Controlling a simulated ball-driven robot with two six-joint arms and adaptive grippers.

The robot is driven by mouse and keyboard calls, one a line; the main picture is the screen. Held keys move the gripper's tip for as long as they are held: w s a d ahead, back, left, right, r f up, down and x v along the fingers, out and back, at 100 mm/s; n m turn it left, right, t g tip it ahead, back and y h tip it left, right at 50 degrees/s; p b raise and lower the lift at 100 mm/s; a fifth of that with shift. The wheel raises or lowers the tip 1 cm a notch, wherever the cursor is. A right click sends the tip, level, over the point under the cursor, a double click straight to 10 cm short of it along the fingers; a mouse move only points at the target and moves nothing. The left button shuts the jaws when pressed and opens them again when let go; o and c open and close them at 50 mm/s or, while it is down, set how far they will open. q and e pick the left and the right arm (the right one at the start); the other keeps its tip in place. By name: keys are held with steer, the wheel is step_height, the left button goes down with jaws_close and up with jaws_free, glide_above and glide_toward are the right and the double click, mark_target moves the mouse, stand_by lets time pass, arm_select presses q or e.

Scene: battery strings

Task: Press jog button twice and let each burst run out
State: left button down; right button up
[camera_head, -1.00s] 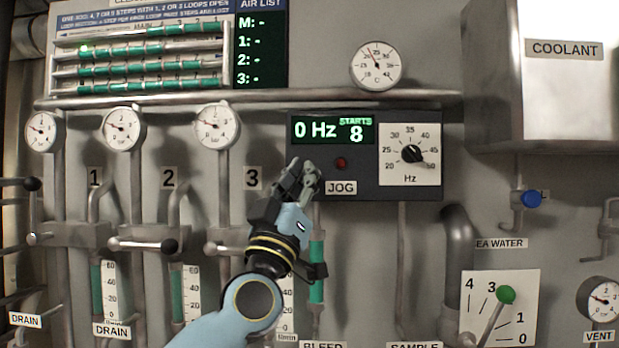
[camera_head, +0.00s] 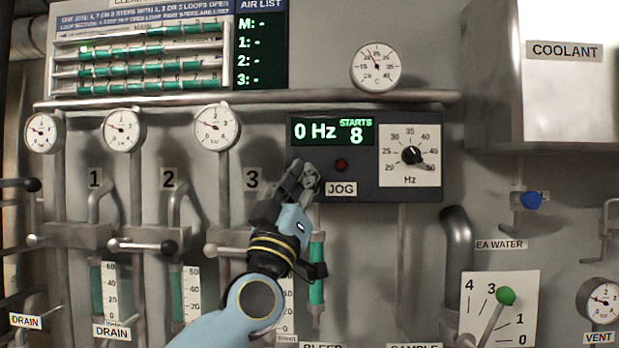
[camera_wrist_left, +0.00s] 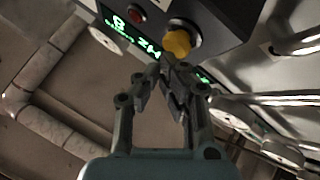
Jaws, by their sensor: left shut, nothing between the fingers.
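The jog panel (camera_head: 361,188) carries a green display (camera_head: 333,131) reading "0 Hz" and "STARTS 8", a small dark red lamp (camera_head: 341,165) and a JOG label (camera_head: 341,188). The yellow round jog button (camera_wrist_left: 178,42) shows in the left wrist view, beside the red lamp (camera_wrist_left: 135,14). My left gripper (camera_head: 304,174) hides it in the head view. My left gripper (camera_wrist_left: 170,68) is shut and empty, its tips just in front of the button. I cannot tell whether they touch it. My right gripper is not in view.
A frequency dial (camera_head: 411,155) is right of the display. A horizontal pipe (camera_head: 260,99) runs above the panel. Valve handles (camera_head: 158,246), gauges (camera_head: 216,126) and a green tube (camera_head: 316,270) surround my left arm. A green-knobbed lever (camera_head: 505,296) is at lower right.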

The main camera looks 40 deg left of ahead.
arm_select(q)
steer(key=shift+w, duration=0.1)
stand_by(0.4)
steer(key=shift+w+a, duration=0.35)
steer(key=shift+w, duration=0.1)
stand_by(0.6)
steer(key=shift+s+d, duration=0.1)
steer(key=shift+s, duration=0.05)
steer(key=shift+s+d+p, duration=0.35)
steer(key=shift+s+d, duration=0.1)
steer(key=shift+s, duration=0.25)
steer(key=s+d, duration=0.1)
steer(key=s, duration=0.2)
steer(key=s+d, duration=0.1)
steer(key=shift+s+d, duration=0.15)
steer(key=shift+d, duration=0.15)
